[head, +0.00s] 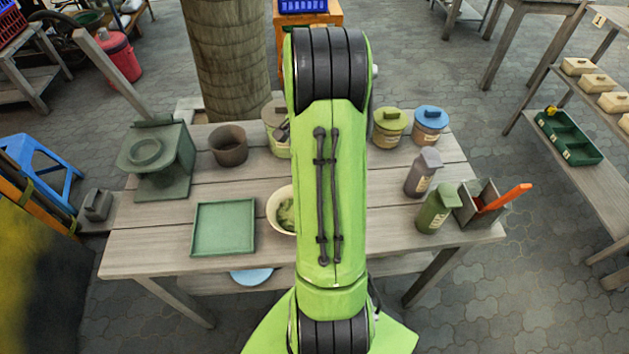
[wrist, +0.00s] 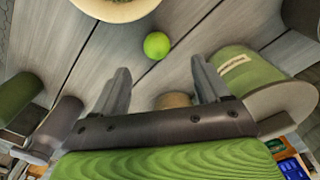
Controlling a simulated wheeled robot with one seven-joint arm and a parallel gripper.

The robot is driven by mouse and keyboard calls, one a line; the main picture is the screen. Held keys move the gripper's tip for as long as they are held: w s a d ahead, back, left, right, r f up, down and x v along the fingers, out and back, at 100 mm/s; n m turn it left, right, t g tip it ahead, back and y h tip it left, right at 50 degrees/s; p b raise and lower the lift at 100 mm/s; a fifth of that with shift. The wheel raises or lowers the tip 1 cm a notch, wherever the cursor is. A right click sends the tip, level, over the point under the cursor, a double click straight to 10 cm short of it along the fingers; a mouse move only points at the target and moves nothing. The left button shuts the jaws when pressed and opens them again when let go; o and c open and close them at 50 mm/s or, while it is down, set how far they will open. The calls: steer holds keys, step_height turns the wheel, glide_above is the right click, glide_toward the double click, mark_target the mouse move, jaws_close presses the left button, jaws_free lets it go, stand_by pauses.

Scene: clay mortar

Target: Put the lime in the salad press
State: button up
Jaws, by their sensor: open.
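The lime (wrist: 157,45) is a small bright green ball lying on the wooden table, seen in the wrist view. My gripper (wrist: 160,70) is open and empty, its two fingers spread. The lime shows between and beyond the fingertips, apart from them. In the head view my arm hides both the lime and my gripper. A dark green stand with a round ring on its top (head: 147,151), which looks like the salad press, stands at the table's left end in the head view. It is not recognisable in the wrist view.
A cream bowl (wrist: 117,8) with greens stands near the lime. A labelled green canister (wrist: 238,72) is close to the right finger. The table also holds a brown pot (head: 229,146), a green tray (head: 223,228), shaker bottles (head: 436,208) and lidded jars (head: 390,128).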

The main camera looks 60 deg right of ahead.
steer(key=f+b, duration=0.1)
steer(key=f, duration=0.2)
steer(key=f+b, duration=0.1)
steer(key=f, duration=0.2)
steer(key=f+b, duration=0.1)
steer(key=f, duration=0.1)
steer(key=shift+s+f, duration=0.25)
steer(key=shift+f, duration=0.15)
steer(key=shift+r, duration=0.15)
steer(key=c, duration=1.2)
step_height(320, 180, up, 10)
steer(key=p, duration=0.3)
steer(key=shift+p, duration=0.35)
